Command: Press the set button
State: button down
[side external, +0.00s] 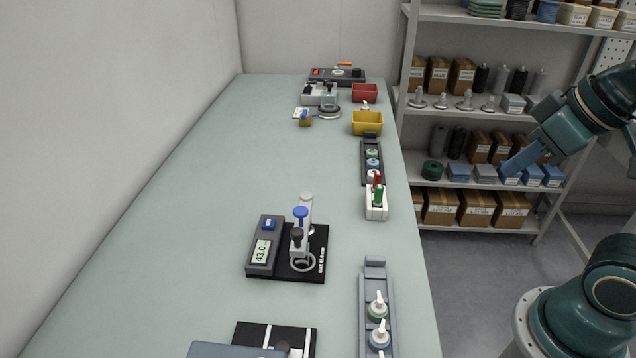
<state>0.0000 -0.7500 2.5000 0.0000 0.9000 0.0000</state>
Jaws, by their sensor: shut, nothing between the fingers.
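A dark grey gauge unit (263,246) stands on a black base plate (305,272) in the middle of the table. Its display (261,252) reads 43.0, and a blue button (268,224) sits above the display. Any lettering on the button is too small to read, so I cannot confirm it is the set button. My gripper (512,168) is at the right, in the air off the table's right side, far from the gauge unit. It looks shut and empty, small against the shelf behind.
A stand with a blue-topped post (300,214) is right beside the display. A grey rack with capped parts (376,290) and a white holder (376,205) line the right edge. A yellow bin (367,123) and red bin (365,92) stand farther back. The table's left side is clear.

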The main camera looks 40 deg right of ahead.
jog(key=shift+w, duration=0.1)
jog(key=w+r+n+h, duration=0.1)
jog(key=w+n, duration=0.1)
jog(key=w, duration=0.4)
jog(key=w+r+n, duration=0.2)
jog(key=w+n, duration=0.1)
jog(key=w, duration=0.2)
jog(key=n+t+h, duration=0.2)
jog(key=n+h, duration=0.3)
jog(key=n, duration=0.9)
send_over(267, 226)
notch_tip(267, 226, down, 14)
jog(key=shift+s, duration=0.1)
jog(key=shift+f, duration=0.15)
jog(key=shift+f, duration=4.35)
